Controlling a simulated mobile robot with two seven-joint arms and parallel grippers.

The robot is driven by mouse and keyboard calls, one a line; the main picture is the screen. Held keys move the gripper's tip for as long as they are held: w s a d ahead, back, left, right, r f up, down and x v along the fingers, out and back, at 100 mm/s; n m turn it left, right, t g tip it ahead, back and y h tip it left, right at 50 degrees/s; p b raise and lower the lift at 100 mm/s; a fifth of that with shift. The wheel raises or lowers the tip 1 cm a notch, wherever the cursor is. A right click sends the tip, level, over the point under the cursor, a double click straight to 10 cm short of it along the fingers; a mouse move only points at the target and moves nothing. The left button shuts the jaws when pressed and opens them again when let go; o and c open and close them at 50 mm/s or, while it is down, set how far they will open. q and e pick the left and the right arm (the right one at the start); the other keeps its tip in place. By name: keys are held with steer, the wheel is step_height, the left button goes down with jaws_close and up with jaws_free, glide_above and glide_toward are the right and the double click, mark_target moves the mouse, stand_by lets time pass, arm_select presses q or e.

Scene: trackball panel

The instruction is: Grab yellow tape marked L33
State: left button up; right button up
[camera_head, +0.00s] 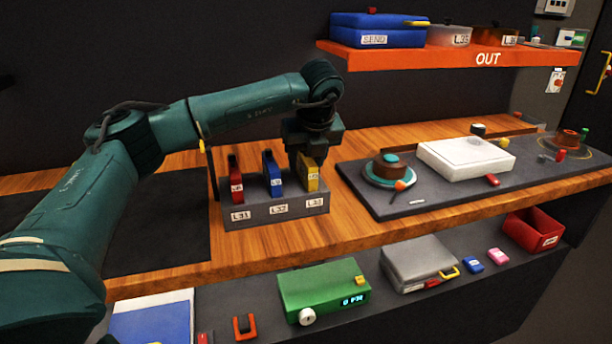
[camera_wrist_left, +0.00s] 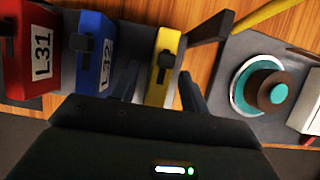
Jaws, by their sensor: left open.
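The yellow tape (camera_head: 312,180) stands upright in the right-hand slot of a dark grey rack (camera_head: 276,211), above the label L33. In the left wrist view the yellow tape (camera_wrist_left: 158,92) is just in front of my gripper's palm. My left gripper (camera_head: 305,160) is open, pointing down over the yellow tape, and hides its upper part. In the left wrist view my left gripper (camera_wrist_left: 162,84) has a dark finger close to the tape's right side; I cannot tell whether it touches. My right gripper is not in view.
A red tape (camera_head: 235,180) marked L31 and a blue tape (camera_head: 272,177) marked L32 stand left of the yellow one. A dark mat (camera_head: 440,200) to the right holds a trackball (camera_head: 389,168) and a white box (camera_head: 465,155). An orange shelf (camera_head: 440,57) overhangs behind. A lower shelf carries a green box (camera_head: 324,291).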

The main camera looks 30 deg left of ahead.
arm_select(q)
steer(key=shift+w+a+f, duration=0.15)
steer(key=shift+a+f, duration=0.1)
steer(key=shift+f, duration=0.3)
steer(key=shift+c, duration=0.6)
jaws_close()
